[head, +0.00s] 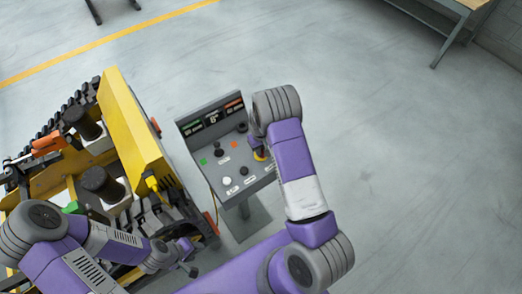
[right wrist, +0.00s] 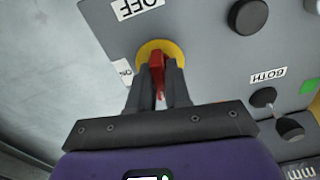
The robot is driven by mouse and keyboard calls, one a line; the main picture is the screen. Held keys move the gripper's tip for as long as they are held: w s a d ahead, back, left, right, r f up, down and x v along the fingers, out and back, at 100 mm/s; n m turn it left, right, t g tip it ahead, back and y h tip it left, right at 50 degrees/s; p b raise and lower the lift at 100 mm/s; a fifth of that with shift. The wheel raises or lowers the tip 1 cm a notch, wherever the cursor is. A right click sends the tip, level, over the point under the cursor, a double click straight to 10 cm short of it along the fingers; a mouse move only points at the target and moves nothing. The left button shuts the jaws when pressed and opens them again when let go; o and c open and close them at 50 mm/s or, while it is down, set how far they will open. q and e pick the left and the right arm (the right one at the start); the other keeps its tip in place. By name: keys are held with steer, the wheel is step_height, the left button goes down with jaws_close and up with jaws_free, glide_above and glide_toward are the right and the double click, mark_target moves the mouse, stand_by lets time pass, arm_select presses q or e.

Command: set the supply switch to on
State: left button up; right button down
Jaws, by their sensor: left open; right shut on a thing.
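The supply switch is a red handle (right wrist: 157,66) on a yellow round plate (right wrist: 176,50) on the grey control panel (head: 205,178). In the head view the yellow plate (head: 260,155) shows at the panel's right side, partly hidden by my right arm. My right gripper (right wrist: 161,75) is shut on the red handle. An "OFF" label (right wrist: 136,7) lies above the plate in the right wrist view, and a small label (right wrist: 122,73), seemingly "ON", lies to its left. I cannot tell which label the handle points to. My left gripper (head: 190,258) is open, away from the panel, at the lower left.
The panel stands on a grey pedestal (head: 246,220) and carries several other knobs and buttons, including a black knob (right wrist: 248,16) near the switch. A yellow tracked carrier (head: 133,125) stands close to its left. The floor to the right is clear.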

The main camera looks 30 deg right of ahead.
steer(key=m+b, duration=0.1)
steer(key=m, duration=0.2)
steer(key=shift+m+b, duration=0.3)
steer(key=shift+b, duration=0.1)
steer(key=m+b, duration=0.1)
steer(key=m, duration=0.2)
steer(key=shift+m, duration=0.3)
steer(key=m, duration=0.4)
steer(key=shift+m, duration=2.5)
steer(key=c, duration=1.2)
jaws_free()
steer(key=shift+o, duration=0.2)
steer(key=shift+r, duration=0.15)
